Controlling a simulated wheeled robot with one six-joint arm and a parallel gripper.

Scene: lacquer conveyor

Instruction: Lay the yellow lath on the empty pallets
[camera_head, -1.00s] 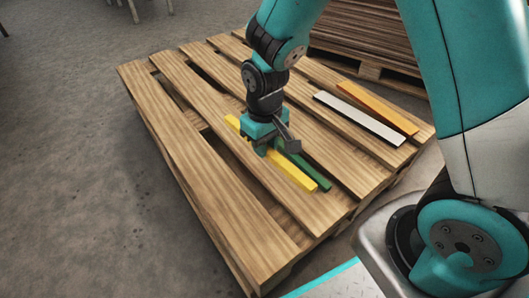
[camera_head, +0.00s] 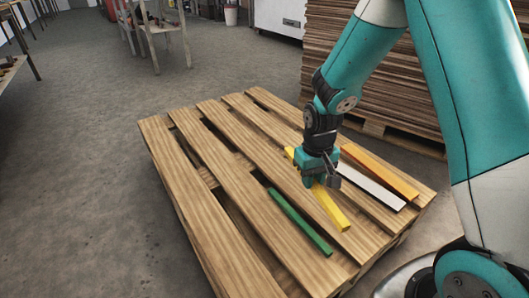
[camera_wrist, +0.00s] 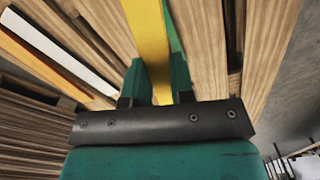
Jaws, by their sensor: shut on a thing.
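The yellow lath (camera_head: 331,208) is held across its middle by my gripper (camera_head: 319,180), which is shut on it over the wooden pallet (camera_head: 232,215). In the wrist view the yellow lath (camera_wrist: 147,35) runs between the two teal fingers of my gripper (camera_wrist: 160,80). The lath looks lifted above the slats, though its height is hard to tell. The green lath (camera_head: 300,222) lies on the pallet to the left of it. The white lath (camera_head: 372,187) and the orange lath (camera_head: 380,172) lie on the pallet to the right. My gripper hides the yellow lath's middle.
A tall stack of brown boards (camera_head: 400,75) stands on another pallet (camera_head: 415,140) at the back right. A wooden chair-like frame (camera_head: 160,35) stands at the back left. The grey floor (camera_head: 80,180) to the left is clear.

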